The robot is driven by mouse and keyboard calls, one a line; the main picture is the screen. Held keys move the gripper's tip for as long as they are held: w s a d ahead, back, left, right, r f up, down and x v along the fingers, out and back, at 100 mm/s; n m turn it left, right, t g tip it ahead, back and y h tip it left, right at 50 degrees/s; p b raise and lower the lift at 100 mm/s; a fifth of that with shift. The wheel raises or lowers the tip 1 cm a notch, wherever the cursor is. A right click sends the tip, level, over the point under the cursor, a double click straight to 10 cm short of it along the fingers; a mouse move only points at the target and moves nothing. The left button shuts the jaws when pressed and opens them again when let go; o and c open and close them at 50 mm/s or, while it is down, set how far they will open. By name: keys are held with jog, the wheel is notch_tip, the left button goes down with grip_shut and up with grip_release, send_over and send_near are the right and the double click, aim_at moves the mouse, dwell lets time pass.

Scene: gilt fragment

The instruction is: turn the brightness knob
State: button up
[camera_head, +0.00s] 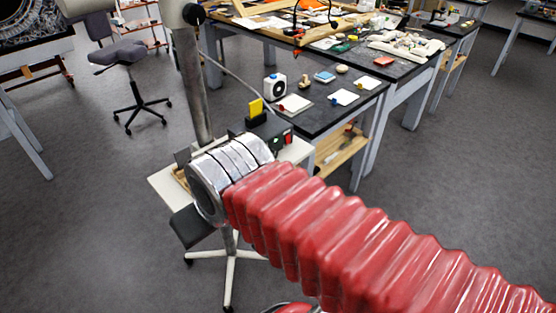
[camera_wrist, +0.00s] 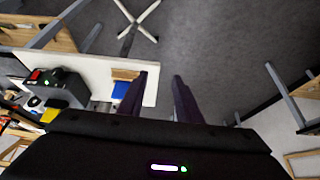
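A dark control box (camera_head: 266,129) with a red switch and a small green light stands on a white trolley top (camera_head: 166,190). I cannot pick out the brightness knob for certain in either view. In the wrist view the box (camera_wrist: 66,91) is at the left, with its red and green parts at its upper left. My gripper (camera_wrist: 156,82) shows there as two dark fingers held apart, with nothing seen between them. The fingers are to the right of the box, apart from it in the picture, near the trolley's edge. In the head view my red arm and silver cuff hide much of the trolley.
A grey post (camera_head: 190,85) rises behind the trolley. A blue item (camera_wrist: 121,90) and a wooden block (camera_wrist: 125,75) lie near the left finger.

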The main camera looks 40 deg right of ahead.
jog(key=shift+o, duration=0.6)
jog(key=shift+o, duration=0.8)
jog(key=shift+f, duration=0.1)
jog(key=shift+o, duration=0.6)
jog(key=shift+d+f+m, duration=0.15)
jog(key=shift+f+m, duration=0.15)
jog(key=w+d+f+m+y, duration=0.4)
jog(key=d+f+m+y, duration=0.4)
jog(key=m, duration=0.7)
jog(key=s+d+f+m+t+h, duration=0.1)
jog(key=d+m+t, duration=0.5)
jog(key=d, duration=0.6)
jog(key=s+d+f+m+t+h, duration=0.2)
jog(key=d+m+t+h, duration=0.3)
jog(key=d+m, duration=0.5)
jog(key=d+f+t, duration=0.1)
jog(key=d, duration=0.2)
jog(key=shift+d+f, duration=0.15)
jog(key=shift+f, duration=0.25)
